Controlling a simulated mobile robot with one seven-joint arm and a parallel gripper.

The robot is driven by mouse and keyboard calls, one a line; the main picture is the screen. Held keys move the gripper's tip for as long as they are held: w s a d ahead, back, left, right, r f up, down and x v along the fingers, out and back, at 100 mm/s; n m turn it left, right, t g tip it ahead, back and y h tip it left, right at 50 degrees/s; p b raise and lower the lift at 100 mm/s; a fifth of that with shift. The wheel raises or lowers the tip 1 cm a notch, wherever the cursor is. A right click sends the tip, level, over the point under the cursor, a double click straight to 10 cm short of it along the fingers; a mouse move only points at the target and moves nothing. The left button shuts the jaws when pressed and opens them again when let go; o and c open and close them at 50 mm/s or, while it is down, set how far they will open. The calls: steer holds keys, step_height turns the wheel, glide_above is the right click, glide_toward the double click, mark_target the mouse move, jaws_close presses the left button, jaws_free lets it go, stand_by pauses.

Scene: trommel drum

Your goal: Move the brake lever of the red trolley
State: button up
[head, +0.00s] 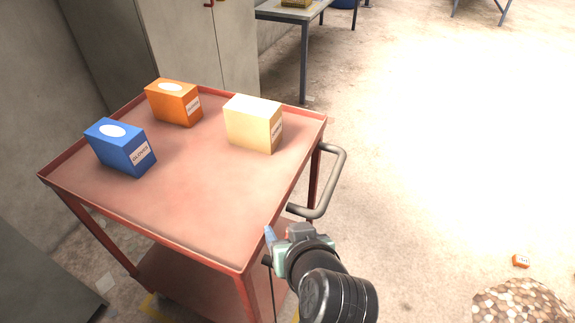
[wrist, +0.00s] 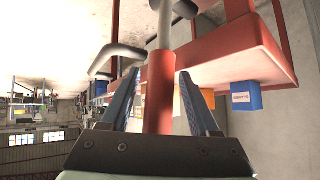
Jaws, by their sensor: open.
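The red trolley (head: 200,200) stands at the left of the head view, and its red frame (wrist: 240,50) appears upside down in the wrist view. A lever with a red grip (wrist: 158,95) and a grey rod (wrist: 165,22) shows in the wrist view; I take it to be the brake lever. My gripper (wrist: 158,76) is open, with one blue finger on each side of the red grip. I cannot tell if either finger touches it. In the head view my gripper (head: 279,234) is beside the trolley's near right corner, and the lever is mostly hidden there.
A blue box (head: 122,150), an orange box (head: 174,104) and a cream box (head: 252,127) stand on the trolley top. The grey push handle (head: 333,185) juts from its right side near my gripper. Cabinets (head: 185,35) stand behind. Floor to the right is mostly clear.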

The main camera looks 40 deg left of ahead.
steer(key=p+v, duration=0.2)
steer(key=v, duration=1.1)
steer(key=shift+p, duration=0.4)
